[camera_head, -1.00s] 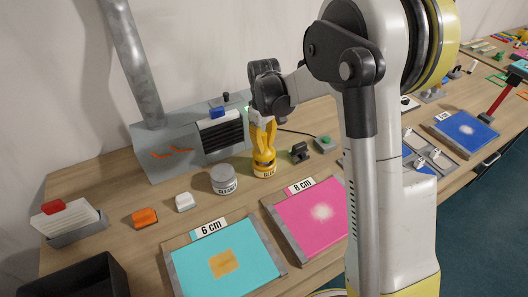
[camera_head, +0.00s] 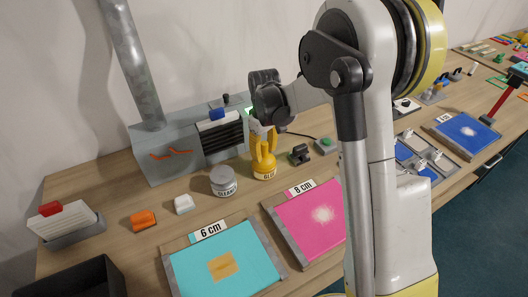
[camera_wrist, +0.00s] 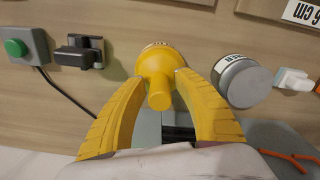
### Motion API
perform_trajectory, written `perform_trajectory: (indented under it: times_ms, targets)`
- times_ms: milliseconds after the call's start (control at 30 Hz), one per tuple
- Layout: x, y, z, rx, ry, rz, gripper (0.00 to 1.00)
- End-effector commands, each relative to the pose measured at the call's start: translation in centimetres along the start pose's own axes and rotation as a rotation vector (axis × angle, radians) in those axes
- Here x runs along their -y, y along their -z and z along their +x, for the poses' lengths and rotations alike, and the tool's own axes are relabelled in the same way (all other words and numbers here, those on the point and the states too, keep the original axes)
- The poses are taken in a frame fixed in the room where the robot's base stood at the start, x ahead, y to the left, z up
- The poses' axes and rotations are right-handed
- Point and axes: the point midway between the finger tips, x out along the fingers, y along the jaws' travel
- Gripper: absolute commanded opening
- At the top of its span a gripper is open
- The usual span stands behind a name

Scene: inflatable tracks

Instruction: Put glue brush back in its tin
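The yellow glue tin (camera_head: 264,172) stands upright on the bench, its label partly readable, beside the grey cleaner tin (camera_head: 223,181). In the wrist view, the glue tin (camera_wrist: 155,57) has a yellow cone-shaped top. A yellow handle, seemingly the glue brush (camera_wrist: 159,97), rises from its middle towards the camera. The brush's bristles are hidden. My gripper (camera_head: 264,156) points down over the tin with its yellow fingers parted. In the wrist view, my gripper (camera_wrist: 160,76) has one finger on each side of the handle, with gaps beside it. The fingertips are close to the tin's top.
A black clamp-like block (camera_head: 300,154) and a green button box (camera_head: 325,146) stand right of the tin. A grey machine (camera_head: 172,155) is behind. Cyan (camera_head: 245,250) and pink (camera_head: 318,222) panels lie in front. White (camera_head: 183,204) and orange (camera_head: 143,220) blocks sit left.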

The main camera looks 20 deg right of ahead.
Motion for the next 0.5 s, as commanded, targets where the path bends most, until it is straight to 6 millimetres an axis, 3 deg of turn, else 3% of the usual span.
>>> perform_trajectory:
  times_ms: [500]
  targets:
    - [0.0,0.0,-10.4,0.000,0.000,0.000,0.37]
